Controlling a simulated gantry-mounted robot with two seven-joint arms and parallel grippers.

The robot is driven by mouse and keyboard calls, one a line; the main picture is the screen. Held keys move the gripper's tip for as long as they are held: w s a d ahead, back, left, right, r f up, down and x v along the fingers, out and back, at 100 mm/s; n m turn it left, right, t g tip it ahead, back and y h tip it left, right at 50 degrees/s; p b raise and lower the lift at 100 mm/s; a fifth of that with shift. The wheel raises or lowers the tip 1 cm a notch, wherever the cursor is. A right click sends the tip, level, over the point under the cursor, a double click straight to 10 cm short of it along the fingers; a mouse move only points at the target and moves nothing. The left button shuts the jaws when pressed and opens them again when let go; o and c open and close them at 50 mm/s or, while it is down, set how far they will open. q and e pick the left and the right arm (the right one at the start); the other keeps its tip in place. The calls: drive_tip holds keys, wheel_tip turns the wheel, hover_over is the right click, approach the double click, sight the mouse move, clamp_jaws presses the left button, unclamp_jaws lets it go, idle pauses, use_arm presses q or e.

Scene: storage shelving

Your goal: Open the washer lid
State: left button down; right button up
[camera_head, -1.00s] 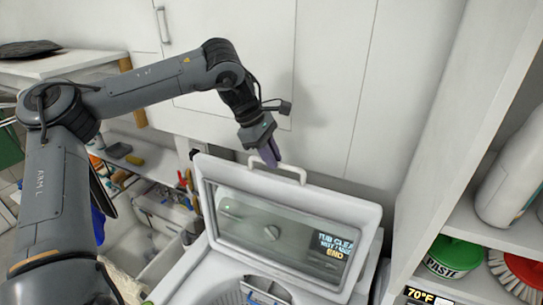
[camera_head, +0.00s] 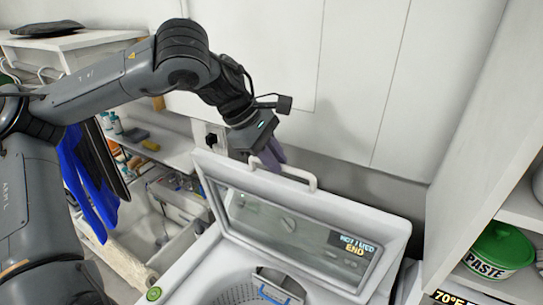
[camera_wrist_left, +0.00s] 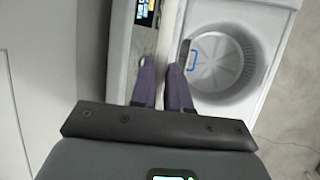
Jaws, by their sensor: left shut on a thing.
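The washer lid (camera_head: 315,208) is raised and leans back above the white washer (camera_head: 172,290), with its windowed inner side facing me. The open tub (camera_head: 235,292) shows below it. A white handle (camera_head: 311,181) stands on the lid's top edge. My left gripper (camera_head: 272,160) is at the left part of this handle, its purple fingers shut on it. In the left wrist view, the fingers (camera_wrist_left: 165,82) straddle the lid's edge (camera_wrist_left: 168,28), and the round tub (camera_wrist_left: 222,62) is to the right; the grip itself is partly hidden. My right gripper is not in view.
A white wall with panels (camera_head: 350,70) stands close behind the lid. A shelf unit with a green-lidded paste tub (camera_head: 500,250) is at the right. At the left are a cluttered shelf (camera_head: 160,150), a sink (camera_head: 180,240) and blue cloth (camera_head: 88,180).

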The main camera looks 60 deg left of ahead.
use_arm(q)
drive_tip(key=c, duration=1.1)
unclamp_jaws()
drive_tip(key=shift+r, duration=0.15)
drive_tip(key=b+v, duration=0.1)
drive_tip(key=v, duration=0.9)
drive_tip(key=shift+s+r, duration=0.2)
drive_tip(key=shift+r, duration=0.05)
drive_tip(key=shift+a, duration=0.15)
